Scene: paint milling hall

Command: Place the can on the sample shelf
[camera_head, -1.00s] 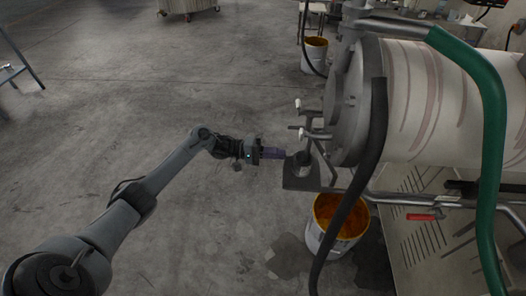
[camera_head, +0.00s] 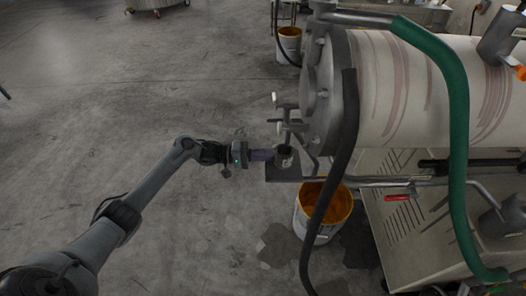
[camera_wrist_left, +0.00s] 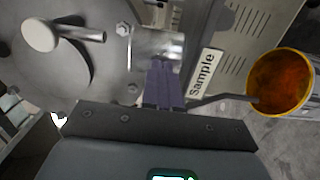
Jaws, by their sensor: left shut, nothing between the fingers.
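A small dark grey can (camera_head: 285,157) appears to stand upright on the sample shelf, a small dark plate (camera_head: 283,176) below the mill's end. My left gripper (camera_head: 262,155) is just left of the can, its purple fingers pointing right at it. The fingers are shut and empty; whether they touch the can I cannot tell. In the left wrist view the shut fingers of my left gripper (camera_wrist_left: 163,82) sit beside a white "Sample" label (camera_wrist_left: 204,72). My right gripper is not in view.
The big mill drum (camera_head: 425,90) stands behind and right of the shelf. Valve handles (camera_head: 284,120) rise close to the gripper. A black hose (camera_head: 335,170) hangs at the right. A bucket of orange paint (camera_head: 322,208) is below. Floor at left is free.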

